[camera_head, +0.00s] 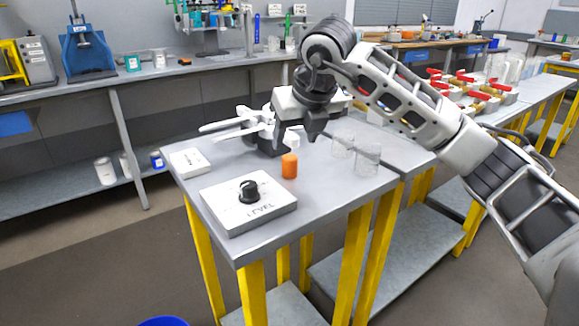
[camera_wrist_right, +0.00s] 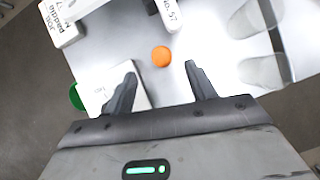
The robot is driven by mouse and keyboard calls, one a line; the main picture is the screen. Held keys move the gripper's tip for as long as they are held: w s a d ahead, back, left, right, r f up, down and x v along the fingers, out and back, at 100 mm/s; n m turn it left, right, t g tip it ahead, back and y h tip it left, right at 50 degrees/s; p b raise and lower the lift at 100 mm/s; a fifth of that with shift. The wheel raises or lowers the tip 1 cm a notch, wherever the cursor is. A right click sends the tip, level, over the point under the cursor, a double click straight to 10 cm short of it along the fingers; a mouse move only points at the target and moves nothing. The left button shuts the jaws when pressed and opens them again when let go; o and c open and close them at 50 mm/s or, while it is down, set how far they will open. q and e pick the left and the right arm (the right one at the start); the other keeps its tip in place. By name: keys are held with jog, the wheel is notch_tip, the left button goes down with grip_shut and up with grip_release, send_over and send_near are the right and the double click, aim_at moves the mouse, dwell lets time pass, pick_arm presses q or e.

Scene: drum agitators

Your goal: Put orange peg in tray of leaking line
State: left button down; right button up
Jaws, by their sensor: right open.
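An orange peg (camera_head: 289,166) stands upright on the grey table (camera_head: 225,160); it also shows in the right wrist view (camera_wrist_right: 161,57). My right gripper (camera_head: 294,141) is above and just behind the peg in the head view, pointing down. In the right wrist view its two dark fingers (camera_wrist_right: 160,78) are spread with nothing between them, and the peg lies just beyond their tips. My left gripper is not in view. I cannot tell which object is the tray of the leaking line.
A white box with a black knob (camera_head: 228,208) lies at the table's front left. A small white box (camera_head: 189,162) is behind it. Clear beakers (camera_head: 367,160) stand right of the peg. White prongs (camera_head: 235,125) stick out behind. Red-topped items (camera_head: 470,85) sit on the right bench.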

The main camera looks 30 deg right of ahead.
aim_at(289, 156)
jog(key=x, duration=0.8)
jog(key=shift+s+f, duration=0.15)
jog(key=c, duration=1.2)
jog(key=shift+o, duration=0.2)
jog(key=shift+d+r, duration=0.1)
jog(key=shift+r, duration=0.4)
notch_tip(289, 156, up, 2)
jog(key=shift+r, duration=0.2)
jog(key=s+a+r, duration=0.3)
jog(key=s+r, duration=0.6)
jog(key=s, duration=0.4)
jog(key=shift+s+a+r+b, duration=0.25)
jog(key=shift+s+r+b, duration=0.05)
jog(key=shift+s, duration=0.05)
